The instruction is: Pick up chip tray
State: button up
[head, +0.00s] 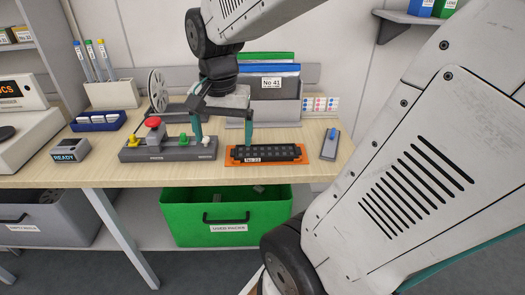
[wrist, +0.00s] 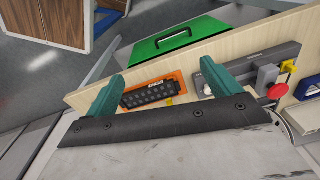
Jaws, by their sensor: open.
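The chip tray (head: 267,153) is black with rows of pockets and a white label at its front. It lies on an orange mat (head: 231,162) near the front edge of the wooden bench. My gripper (head: 222,143) is open with teal fingers, above the bench and to the left of the tray's middle. One finger is near the tray's back left edge; I cannot tell if it touches. In the wrist view the chip tray (wrist: 150,93) shows between the fingers of my gripper (wrist: 162,70), closer to the left one. Nothing is held.
A grey control box (head: 166,152) with a red button and coloured knobs stands left of the tray. A small grey switch (head: 330,144) is at right. Grey file holders (head: 273,100) stand behind. A green bin (head: 226,215) is below the bench.

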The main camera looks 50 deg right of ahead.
jog(key=w+d+f+m, duration=0.4)
jog(key=d+m, duration=0.3)
jog(key=d, duration=0.2)
jog(key=m, duration=0.9)
send_near(267, 151)
jog(key=shift+w+a+g, duration=0.4)
jog(key=shift+w+a, duration=0.1)
jog(key=f, duration=0.5)
jog(key=d+f, duration=0.1)
jog(key=f, duration=0.2)
jog(key=shift+s+f, duration=0.2)
jog(key=shift+f, duration=0.05)
jog(key=c, duration=1.2)
